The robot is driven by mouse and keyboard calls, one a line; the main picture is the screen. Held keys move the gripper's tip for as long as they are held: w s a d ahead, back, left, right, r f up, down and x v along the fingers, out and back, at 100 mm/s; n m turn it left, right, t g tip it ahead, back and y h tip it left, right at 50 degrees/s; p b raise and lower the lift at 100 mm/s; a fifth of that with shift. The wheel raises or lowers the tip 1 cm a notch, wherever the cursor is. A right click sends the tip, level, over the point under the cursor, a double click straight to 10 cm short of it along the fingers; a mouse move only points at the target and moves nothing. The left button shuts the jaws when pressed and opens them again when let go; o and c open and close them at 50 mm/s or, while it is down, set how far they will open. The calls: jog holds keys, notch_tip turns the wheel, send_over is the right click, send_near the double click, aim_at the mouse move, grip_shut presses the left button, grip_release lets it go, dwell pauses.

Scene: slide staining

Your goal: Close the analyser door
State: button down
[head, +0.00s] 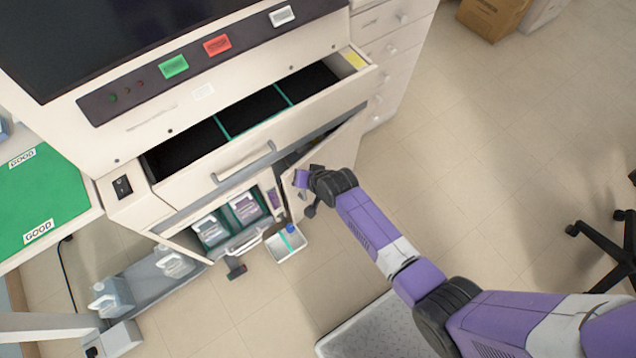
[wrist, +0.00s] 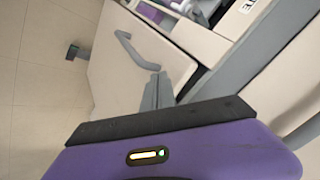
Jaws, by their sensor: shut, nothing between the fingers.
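The analyser (head: 150,120) is the large cream machine at the upper left of the head view. Its door (head: 345,142) is a cream panel at the right of the lower compartment, standing open and swung outward. The door's lower part is partly hidden behind my gripper. In the wrist view a cream panel (wrist: 125,85) with a grey bar handle (wrist: 130,50) shows, probably the door. My gripper (head: 303,180) is shut and empty, close to the door's free side; I cannot tell whether it touches. In the wrist view its purple and black body fills the bottom.
A top drawer (head: 225,160) with green dividers is pulled out above the door. Bottles (head: 245,207) stand in the lower compartment. White drawers (head: 395,50) stand at the right; open floor (head: 490,170) lies beyond.

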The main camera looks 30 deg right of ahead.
jog(key=shift+w+a, duration=0.15)
jog(key=shift+w, duration=0.5)
jog(key=shift+w+a, duration=0.15)
jog(key=shift+w, duration=0.45)
